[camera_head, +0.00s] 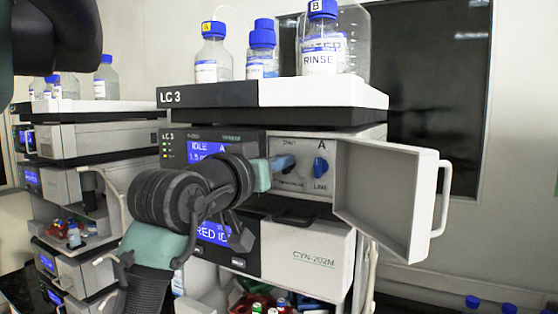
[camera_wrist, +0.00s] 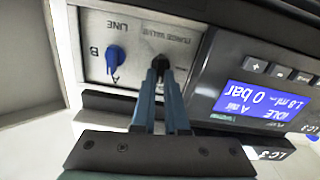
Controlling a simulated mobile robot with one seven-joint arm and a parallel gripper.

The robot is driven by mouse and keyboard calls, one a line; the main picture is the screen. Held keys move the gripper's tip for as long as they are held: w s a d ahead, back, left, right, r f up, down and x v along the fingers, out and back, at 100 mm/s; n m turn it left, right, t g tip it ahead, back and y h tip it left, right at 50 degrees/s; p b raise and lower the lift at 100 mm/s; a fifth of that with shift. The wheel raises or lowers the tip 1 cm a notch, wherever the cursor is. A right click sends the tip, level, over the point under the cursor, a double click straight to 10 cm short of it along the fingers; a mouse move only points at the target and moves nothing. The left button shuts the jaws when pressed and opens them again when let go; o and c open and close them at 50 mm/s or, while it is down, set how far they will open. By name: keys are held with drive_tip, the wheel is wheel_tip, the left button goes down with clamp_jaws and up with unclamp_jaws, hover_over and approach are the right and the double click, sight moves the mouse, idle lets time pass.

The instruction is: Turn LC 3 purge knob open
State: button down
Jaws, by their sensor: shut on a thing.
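The LC 3 stack (camera_head: 208,96) stands in the middle of the head view, its name on the top tray's front edge. Its pump panel (camera_head: 308,185) is exposed behind an open door. The dark purge knob (camera_wrist: 161,63) sits under the "PURGE VALVE" label in the wrist view, largely hidden between my fingers. My gripper (camera_head: 287,163) reaches in from the left and is shut on this knob; its two blue-grey fingers (camera_wrist: 165,85) flank it in the wrist view. The knob's pointing direction cannot be told. A blue A/B line knob (camera_head: 320,167) is beside it, apart from my fingers.
The open white door (camera_head: 388,198) with its handle (camera_head: 443,198) sticks out to the right of the panel. A display (camera_wrist: 262,103) reads idle and 0 bar. Capped bottles (camera_head: 322,45) stand on top. Another instrument stack (camera_head: 95,138) is at the left.

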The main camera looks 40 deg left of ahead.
drive_tip(key=shift+a+f+n+p, duration=0.1)
drive_tip(key=shift+n+p, duration=1.1)
drive_tip(key=shift+n, duration=1.45)
drive_tip(key=shift+a+f+n+p, duration=0.15)
drive_tip(key=shift+n+p, duration=1)
drive_tip(key=shift+n, duration=1.45)
drive_tip(key=shift+a+f+n+p, duration=0.1)
drive_tip(key=shift+n+p, duration=1.1)
drive_tip(key=shift+n, duration=1.45)
drive_tip(key=shift+s, duration=0.1)
drive_tip(key=c, duration=0.9)
unclamp_jaws()
drive_tip(key=shift+c, duration=0.2)
